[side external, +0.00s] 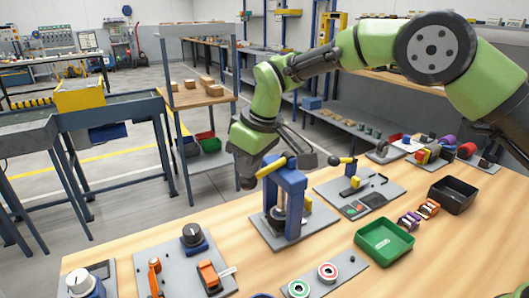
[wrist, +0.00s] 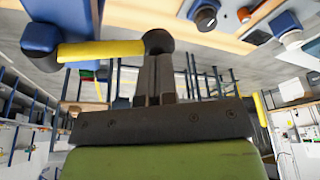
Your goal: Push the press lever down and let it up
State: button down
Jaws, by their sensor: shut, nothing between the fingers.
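The press (side external: 292,205) is a blue frame on a grey plate on the wooden bench, in the side view. Its yellow lever (side external: 271,168) slopes down to the left from the top of the frame toward my gripper (side external: 246,183). In the wrist view the lever (wrist: 102,49) runs across the upper left, from the blue press body (wrist: 40,35) to a dark knob (wrist: 158,41). The shut fingers (wrist: 154,62) are empty and end right at the knob. Whether they touch it, I cannot tell.
A plate with another yellow, black-knobbed lever (side external: 346,160) stands right of the press. A green bin (side external: 384,241) and a black bin (side external: 453,194) lie farther right. Plates with a blue-based knob (side external: 192,236) and orange parts (side external: 208,275) are in front.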

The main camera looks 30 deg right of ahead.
dwell(0.3)
notch_tip(320, 180, up, 10)
dwell(1.2)
jog(key=s+d+r+m+t, duration=0.2)
jog(key=s+d+r+m, duration=0.2)
jog(key=s+d+r, duration=0.6)
jog(key=s+d+f+m+t, duration=0.1)
jog(key=s+d+f+m, duration=0.1)
jog(key=s, duration=0.7)
jog(key=s+d+f+m+t, duration=0.1)
jog(key=s+f+m, duration=0.3)
jog(key=s, duration=0.6)
jog(key=shift+d, duration=0.35)
